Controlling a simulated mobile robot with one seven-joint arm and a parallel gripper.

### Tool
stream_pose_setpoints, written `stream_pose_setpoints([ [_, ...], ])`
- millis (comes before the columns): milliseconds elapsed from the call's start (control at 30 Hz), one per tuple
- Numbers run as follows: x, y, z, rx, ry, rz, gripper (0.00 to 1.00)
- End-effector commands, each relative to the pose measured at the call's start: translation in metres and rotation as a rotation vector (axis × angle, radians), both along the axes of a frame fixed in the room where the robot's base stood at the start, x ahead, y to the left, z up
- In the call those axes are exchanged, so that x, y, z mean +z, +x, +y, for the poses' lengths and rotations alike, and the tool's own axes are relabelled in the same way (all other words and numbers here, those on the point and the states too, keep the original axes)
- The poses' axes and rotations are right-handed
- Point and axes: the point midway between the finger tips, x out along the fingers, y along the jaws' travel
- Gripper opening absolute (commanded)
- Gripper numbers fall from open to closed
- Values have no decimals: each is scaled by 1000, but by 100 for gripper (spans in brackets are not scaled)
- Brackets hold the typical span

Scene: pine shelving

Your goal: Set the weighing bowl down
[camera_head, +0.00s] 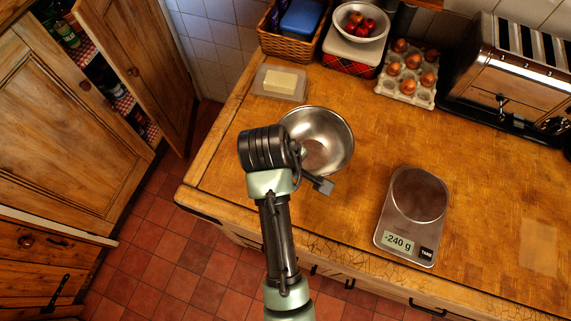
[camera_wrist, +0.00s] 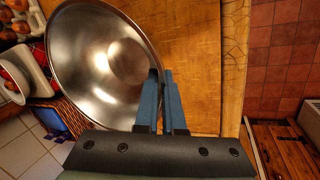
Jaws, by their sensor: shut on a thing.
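The weighing bowl (camera_head: 330,126), a shiny steel bowl, is over the left part of the wooden worktop, behind my arm in the head view. It fills much of the left of the wrist view (camera_wrist: 85,70) and looks empty. My gripper (camera_wrist: 160,78) is shut on its near rim, with the blue fingers side by side at the edge. My wrist hides part of the bowl in the head view. I cannot tell whether the bowl touches the worktop. The kitchen scale (camera_head: 400,236) stands to the right with a bare plate, reading -240 g.
A butter dish (camera_head: 262,94) lies close behind the bowl. A basket (camera_head: 285,44), a bowl of red fruit (camera_head: 345,32), an egg tray (camera_head: 408,88) and a toaster (camera_head: 510,70) line the back. The worktop (camera_head: 365,165) between bowl and scale is clear.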

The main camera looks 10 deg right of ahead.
Motion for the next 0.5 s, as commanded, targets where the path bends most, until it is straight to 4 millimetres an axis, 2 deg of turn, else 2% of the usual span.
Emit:
stream_pose_setpoints([
  [67,-4,-1,-2,0,-4,1,0],
  [300,-44,-2,-3,2,-3,2,0],
  [500,-64,-2,-3,2,-3,2,0],
])
